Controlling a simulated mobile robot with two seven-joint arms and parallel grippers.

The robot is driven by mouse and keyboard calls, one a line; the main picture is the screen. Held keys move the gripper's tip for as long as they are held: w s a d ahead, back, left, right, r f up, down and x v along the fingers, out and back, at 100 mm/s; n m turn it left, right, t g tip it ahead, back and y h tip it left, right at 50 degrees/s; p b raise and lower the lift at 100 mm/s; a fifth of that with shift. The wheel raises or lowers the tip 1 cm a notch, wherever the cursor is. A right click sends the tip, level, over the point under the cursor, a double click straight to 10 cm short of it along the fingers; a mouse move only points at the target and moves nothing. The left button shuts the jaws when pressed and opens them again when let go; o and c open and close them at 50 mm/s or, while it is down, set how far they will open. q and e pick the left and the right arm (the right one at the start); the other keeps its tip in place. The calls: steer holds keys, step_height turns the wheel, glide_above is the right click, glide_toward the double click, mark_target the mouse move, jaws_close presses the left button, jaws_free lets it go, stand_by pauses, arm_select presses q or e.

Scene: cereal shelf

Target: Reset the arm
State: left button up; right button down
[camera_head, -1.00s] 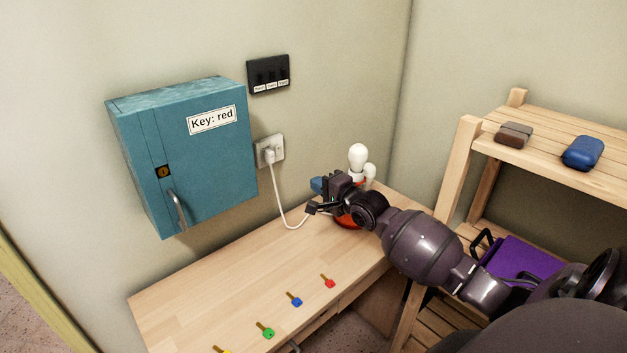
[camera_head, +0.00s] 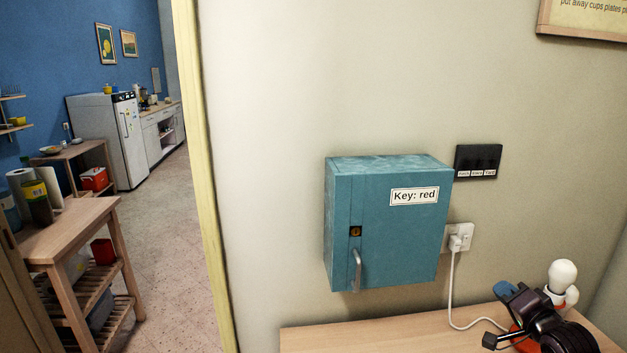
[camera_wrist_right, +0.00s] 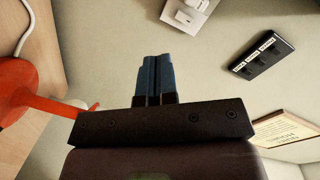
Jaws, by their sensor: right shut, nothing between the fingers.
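My right gripper (camera_head: 508,292) is at the lower right of the head view, above the desk and beside the lamp. Its blue fingers also show in the right wrist view (camera_wrist_right: 155,62), pressed together with nothing between them. My left gripper is not in view.
A lamp with a white bulb (camera_head: 561,275) and an orange base stands close by my right gripper; its orange part (camera_wrist_right: 30,90) shows in the wrist view. A teal key box (camera_head: 385,240), a black switch panel (camera_head: 478,161) and an outlet with a plugged white cord (camera_head: 458,238) are on the wall above the desk (camera_head: 370,338). A doorway opens at left.

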steer(key=s+a+f+n+g, duration=0.1)
steer(key=s+a+f+n, duration=0.3)
steer(key=s+f, duration=0.1)
steer(key=s+a+f+n+g, duration=0.1)
steer(key=s+a+f+n, duration=0.3)
steer(key=s+f, duration=0.1)
steer(key=s+a+f+n, duration=0.4)
steer(key=s+f+n, duration=0.1)
steer(key=s, duration=0.1)
steer(key=shift+s+a+f+g+h, duration=0.1)
steer(key=shift+s+a+g+h, duration=0.2)
steer(key=shift+a+g, duration=0.1)
steer(key=s+a+f+m+g, duration=0.1)
steer(key=s+f, duration=0.2)
steer(key=s, duration=0.3)
steer(key=s+a+f+g+h, duration=0.1)
steer(key=s+a+f, duration=0.1)
steer(key=s+f, duration=0.2)
steer(key=shift+s+m, duration=0.4)
steer(key=shift+s, duration=0.7)
steer(key=shift+f, duration=0.1)
